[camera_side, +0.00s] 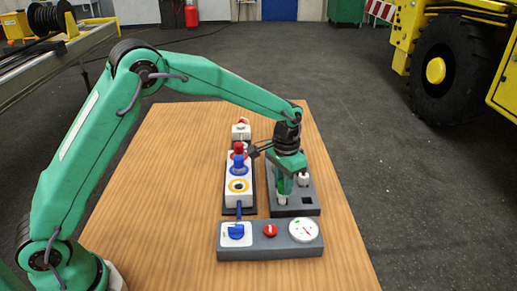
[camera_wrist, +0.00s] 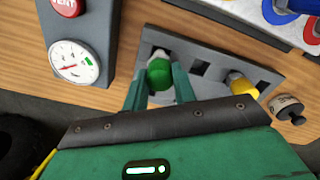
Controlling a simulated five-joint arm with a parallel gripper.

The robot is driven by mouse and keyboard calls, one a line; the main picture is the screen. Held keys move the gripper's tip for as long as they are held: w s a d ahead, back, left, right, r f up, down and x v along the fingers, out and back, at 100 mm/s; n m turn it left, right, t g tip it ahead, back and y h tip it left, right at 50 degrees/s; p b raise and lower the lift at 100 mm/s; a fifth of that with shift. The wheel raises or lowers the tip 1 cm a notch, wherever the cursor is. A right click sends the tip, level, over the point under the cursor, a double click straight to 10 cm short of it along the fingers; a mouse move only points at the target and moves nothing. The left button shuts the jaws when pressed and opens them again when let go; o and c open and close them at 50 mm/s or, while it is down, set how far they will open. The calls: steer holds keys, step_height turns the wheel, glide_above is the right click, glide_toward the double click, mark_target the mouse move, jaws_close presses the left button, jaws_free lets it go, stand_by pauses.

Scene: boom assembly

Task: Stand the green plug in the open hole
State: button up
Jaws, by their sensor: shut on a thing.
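My gripper (camera_wrist: 158,90) is shut on the green plug (camera_wrist: 160,73), with a finger on each side of it in the wrist view. The plug is upright at the left end of the grey rack (camera_wrist: 262,76); whether its foot is still in a slot I cannot tell. In the side view my gripper (camera_side: 284,190) is low over the rack (camera_side: 304,211), with a pale foot below the fingers.
A yellow plug (camera_wrist: 241,84) stands in the rack. A silver piece with a black knob (camera_wrist: 287,107) is beside it. Blue (camera_side: 238,164) and red (camera_side: 238,149) plugs stand on the white block. A grey panel (camera_side: 270,251) with a gauge and red button is in front.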

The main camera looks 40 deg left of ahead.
mark_target(283, 181)
steer(key=shift+r, duration=2.3)
steer(key=shift+a, duration=0.1)
steer(key=s+a+r, duration=0.5)
steer(key=s+a, duration=0.1)
steer(key=a, duration=0.4)
steer(key=shift+a+r, duration=0.15)
steer(key=shift+a, duration=0.25)
steer(key=shift+f, duration=2.4)
steer(key=shift+f, duration=1.65)
steer(key=o, duration=1)
